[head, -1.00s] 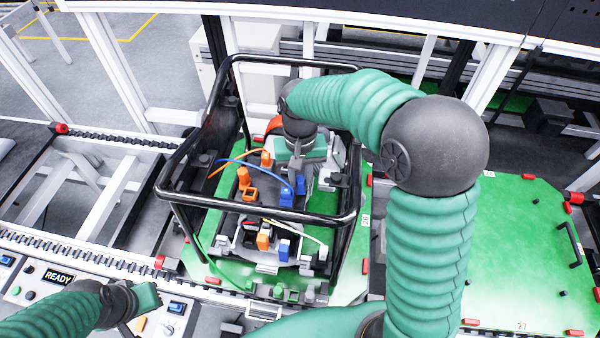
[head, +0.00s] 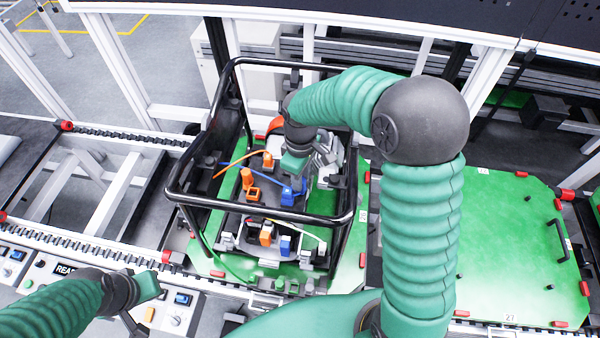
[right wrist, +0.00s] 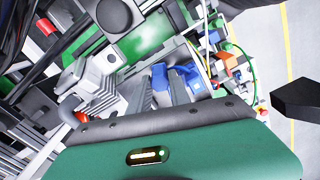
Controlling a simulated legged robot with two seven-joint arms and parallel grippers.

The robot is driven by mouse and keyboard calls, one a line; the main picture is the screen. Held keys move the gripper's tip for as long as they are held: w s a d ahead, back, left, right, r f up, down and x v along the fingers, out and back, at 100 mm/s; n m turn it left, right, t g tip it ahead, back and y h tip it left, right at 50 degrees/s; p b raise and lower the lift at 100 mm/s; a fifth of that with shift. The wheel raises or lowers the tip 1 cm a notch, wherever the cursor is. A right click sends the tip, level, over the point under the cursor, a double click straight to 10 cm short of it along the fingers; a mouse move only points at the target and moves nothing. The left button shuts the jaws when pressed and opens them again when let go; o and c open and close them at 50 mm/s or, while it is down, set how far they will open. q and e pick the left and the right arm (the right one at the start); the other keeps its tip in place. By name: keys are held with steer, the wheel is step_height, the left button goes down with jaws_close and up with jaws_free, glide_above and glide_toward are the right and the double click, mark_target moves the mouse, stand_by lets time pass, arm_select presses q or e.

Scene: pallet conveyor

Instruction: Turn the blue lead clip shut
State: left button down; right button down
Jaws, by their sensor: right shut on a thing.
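The upper blue lead clip (head: 288,197) sits on the dark unit inside the black tubular frame (head: 262,213), with a blue lead running to it. My right gripper (head: 295,180) reaches down into the frame from above and is shut on this clip. In the right wrist view the blue clip (right wrist: 189,77) shows beside the grey fingers, which partly hide it. A second blue clip (head: 285,245) is lower on the unit. My left gripper (head: 150,287) is at the lower left over the control panel, away from the unit; its jaws are not clear.
Orange clips (head: 252,192) stand left of the blue clip, with an orange lead nearby. The frame's top bars surround my right arm. The green pallet (head: 515,255) to the right is mostly bare. A control panel (head: 180,310) lies along the front left.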

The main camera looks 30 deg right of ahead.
steer(key=shift+w+d+r+n+p, duration=0.15)
steer(key=shift+n+p, duration=0.3)
steer(key=shift+n, duration=0.45)
steer(key=shift+w+a+r+n+p, duration=0.1)
steer(key=shift+n+p, duration=0.35)
steer(key=shift+n, duration=0.45)
steer(key=c, duration=1.3)
jaws_free()
steer(key=shift+o, duration=0.5)
steer(key=shift+s+f, duration=0.15)
step_height(320, 180, up, 17)
steer(key=b, duration=0.3)
steer(key=shift+d+f, duration=0.1)
